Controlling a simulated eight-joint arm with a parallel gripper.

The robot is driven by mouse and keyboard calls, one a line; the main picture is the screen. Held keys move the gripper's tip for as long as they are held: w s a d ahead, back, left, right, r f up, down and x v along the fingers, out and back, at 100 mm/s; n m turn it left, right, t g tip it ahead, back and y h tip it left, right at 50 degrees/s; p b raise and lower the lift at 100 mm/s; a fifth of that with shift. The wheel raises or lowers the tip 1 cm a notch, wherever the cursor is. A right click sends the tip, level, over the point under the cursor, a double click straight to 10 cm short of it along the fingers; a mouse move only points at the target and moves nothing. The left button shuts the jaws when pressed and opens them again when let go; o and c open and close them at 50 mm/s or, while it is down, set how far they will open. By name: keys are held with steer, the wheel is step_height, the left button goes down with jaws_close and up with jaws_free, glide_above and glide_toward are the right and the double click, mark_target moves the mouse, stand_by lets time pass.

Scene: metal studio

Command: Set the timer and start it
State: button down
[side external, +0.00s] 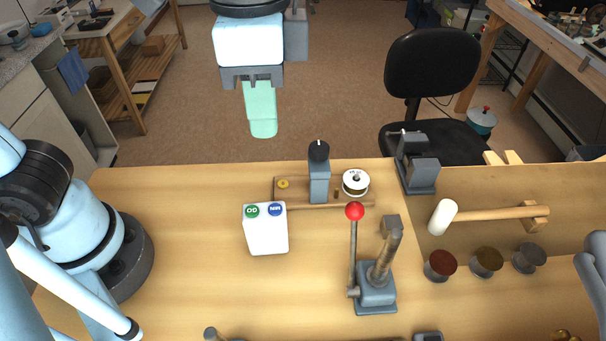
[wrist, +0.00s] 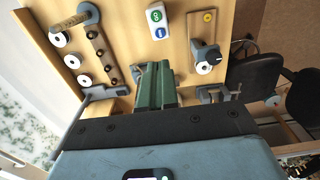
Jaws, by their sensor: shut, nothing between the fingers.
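The timer (side external: 267,236) is a white box on the workbench, left of centre in the side view. On its upper edge it has a green GO button (side external: 251,211) and a blue MIN button (side external: 275,210). It also shows near the top of the wrist view (wrist: 156,12), with the blue and green buttons facing up. No display can be read. My gripper (side external: 263,134) hangs in the air above the bench's far edge, apart from the timer. Its green fingers are together and empty; they also show in the wrist view (wrist: 156,70).
A grey post with a black knob (side external: 319,182) and a white spool (side external: 356,183) stand behind and right of the timer. A red-balled lever (side external: 355,212) rises from a press to its right. A mallet (side external: 490,215) and several tins lie farther right. Bench left of the timer is clear.

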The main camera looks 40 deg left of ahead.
mark_target(275, 208)
step_height(275, 208, down, 14)
steer(key=shift+r, duration=0.1)
stand_by(0.6)
stand_by(0.4)
steer(key=shift+f, duration=0.9)
steer(key=shift+w+r, duration=0.1)
steer(key=shift+r, duration=0.05)
step_height(275, 208, up, 9)
steer(key=shift+w+d, duration=0.1)
stand_by(0.6)
